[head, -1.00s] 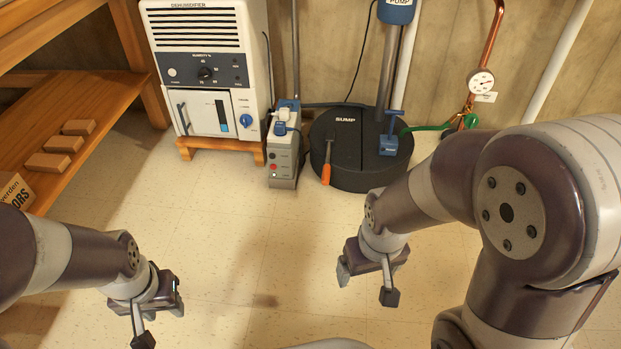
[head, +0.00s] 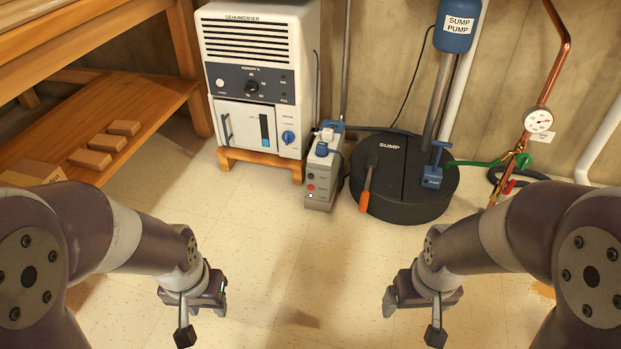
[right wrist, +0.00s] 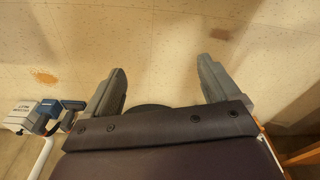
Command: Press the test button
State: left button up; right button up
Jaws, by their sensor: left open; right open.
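A grey power box (head: 321,178) with a blue top stands on the floor between the dehumidifier and the sump lid. Its front has a dark button, a red button (head: 311,188) and a white button (head: 310,196) in a column; their labels are too small to read, so I cannot tell which is the test button. A plug and cord sit on top. My left gripper (head: 203,318) is open and empty, in front of the box and to its left. My right gripper (head: 411,318) is open and empty, to its right; its spread fingers also show in the right wrist view (right wrist: 160,90).
The dehumidifier (head: 262,76) stands on a wooden stand left of the box. A wooden shelf with bricks (head: 90,159) is at left. The floor between my grippers is clear.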

grip_shut()
dwell(1.5)
